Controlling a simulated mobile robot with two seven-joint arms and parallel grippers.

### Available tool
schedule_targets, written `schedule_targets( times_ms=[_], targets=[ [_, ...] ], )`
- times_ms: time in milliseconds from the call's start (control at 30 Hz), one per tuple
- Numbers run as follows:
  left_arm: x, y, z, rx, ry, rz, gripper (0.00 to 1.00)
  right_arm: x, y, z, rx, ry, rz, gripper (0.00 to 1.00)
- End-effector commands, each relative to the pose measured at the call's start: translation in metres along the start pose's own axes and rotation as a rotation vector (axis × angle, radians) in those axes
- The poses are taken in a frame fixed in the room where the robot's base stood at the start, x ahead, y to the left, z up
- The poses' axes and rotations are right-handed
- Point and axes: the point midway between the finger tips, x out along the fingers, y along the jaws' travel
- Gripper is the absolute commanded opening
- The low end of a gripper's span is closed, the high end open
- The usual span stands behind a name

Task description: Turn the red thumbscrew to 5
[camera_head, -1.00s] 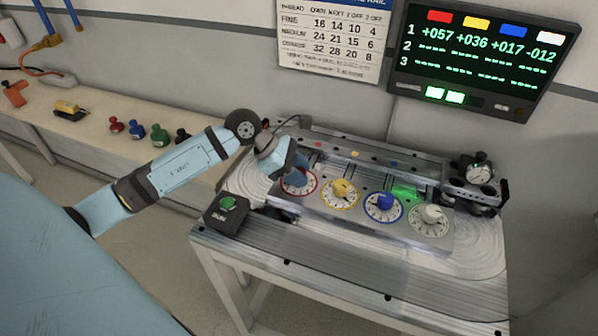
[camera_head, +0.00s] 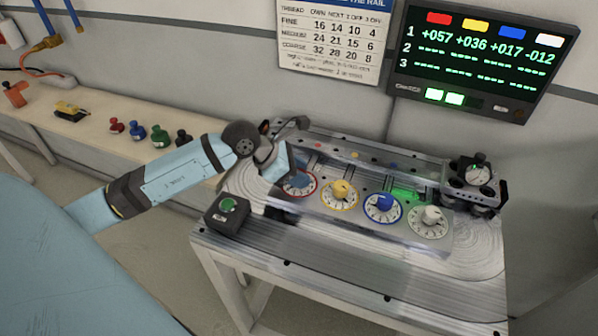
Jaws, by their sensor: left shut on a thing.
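The red-rimmed dial (camera_head: 314,189) is the leftmost of the dials on the metal track fixture. Its thumbscrew is hidden behind my left gripper (camera_head: 294,181), which reaches down over it from the left. The left gripper is shut on the red thumbscrew; its fingertips are mostly hidden by the hand. The dial's numbers are too small to read. The display (camera_head: 470,58) shows +057 under the red block in row 1. My right gripper is not in view.
Yellow (camera_head: 341,189), blue (camera_head: 384,202) and white (camera_head: 431,216) knobs stand in a row to the right. A box with a green button (camera_head: 228,206) sits at the bench's front left. A gauge carriage (camera_head: 477,176) stands at the right end. The front bench top is clear.

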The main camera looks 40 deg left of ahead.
Motion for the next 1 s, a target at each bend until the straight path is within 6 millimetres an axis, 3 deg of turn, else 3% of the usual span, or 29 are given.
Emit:
schedule_targets(
  times_ms=[33, 133, 533, 667, 1000],
  targets=[
    [0.0, 0.0, 0.0, 0.001, 0.001, 0.001, 0.39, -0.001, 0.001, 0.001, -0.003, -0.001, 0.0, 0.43],
    [0.0, 0.0, 0.0, 0.001, 0.001, 0.001, 0.62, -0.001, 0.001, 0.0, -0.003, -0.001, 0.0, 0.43],
    [-0.008, 0.001, -0.001, 0.001, 0.001, 0.001, 0.62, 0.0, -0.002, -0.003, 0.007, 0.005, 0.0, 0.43],
    [-0.03, 0.001, -0.001, 0.002, 0.004, 0.002, 0.62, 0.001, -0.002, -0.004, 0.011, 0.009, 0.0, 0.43],
    [-0.107, 0.0, -0.002, 0.002, 0.005, 0.001, 0.62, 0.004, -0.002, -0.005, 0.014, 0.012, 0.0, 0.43]
  ],
)
